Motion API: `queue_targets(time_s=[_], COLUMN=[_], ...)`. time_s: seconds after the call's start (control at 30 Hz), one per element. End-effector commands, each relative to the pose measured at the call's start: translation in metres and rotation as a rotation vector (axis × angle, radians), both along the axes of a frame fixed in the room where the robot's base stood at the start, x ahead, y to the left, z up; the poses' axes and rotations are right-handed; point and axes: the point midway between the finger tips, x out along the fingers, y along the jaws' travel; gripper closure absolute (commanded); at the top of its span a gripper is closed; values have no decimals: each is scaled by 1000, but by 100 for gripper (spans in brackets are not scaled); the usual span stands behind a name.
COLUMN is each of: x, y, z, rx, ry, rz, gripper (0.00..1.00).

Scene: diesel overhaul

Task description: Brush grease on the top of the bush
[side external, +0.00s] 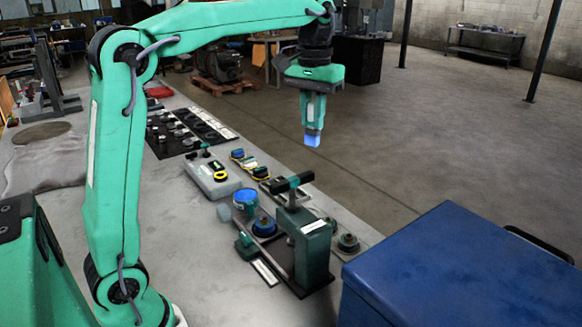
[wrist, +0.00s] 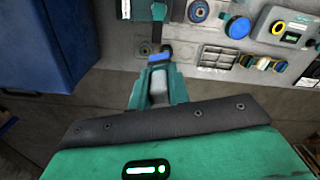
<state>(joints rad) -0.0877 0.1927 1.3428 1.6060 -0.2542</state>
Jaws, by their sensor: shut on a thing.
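My gripper (side external: 314,108) is high above the far side of the bench, pointing down. It is shut on a brush with a blue tip (side external: 312,138), which hangs in free air. In the wrist view my gripper (wrist: 158,70) holds the brush, and its blue end (wrist: 163,52) shows beyond the jaws. A blue-topped round pot (side external: 244,198) stands near the bench middle. A round part with a blue ring (side external: 265,227) sits beside the green press (side external: 315,250). I cannot tell for sure which round part is the bush, or whether its top carries grease.
A large blue box (side external: 465,270) stands at the near right. A white box with a yellow ring (side external: 213,178) and a dark tray of parts (side external: 190,132) lie farther along the bench. The press and its handle rise above nearby parts. Air around my gripper is clear.

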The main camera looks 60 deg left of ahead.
Motion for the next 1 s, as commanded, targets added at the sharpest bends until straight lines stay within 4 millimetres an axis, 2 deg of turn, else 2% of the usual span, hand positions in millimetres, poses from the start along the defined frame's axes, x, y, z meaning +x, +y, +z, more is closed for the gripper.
queue_targets(time_s=[0.03, 0.1, 0.3, 0.6, 0.83, 1.0], x=[-5, -11, -31, -57, -57, -57], y=[16, 34, 79, 123, 122, 121], z=[0, 0, 0, -1, -37, -76], rx=[0, 1, 0, 0, 0, -1], ry=[-1, -2, -1, -1, 3, 5], rz=[52, 114, 277, 448, 445, 444], gripper=[100, 100, 100, 100, 100, 100])
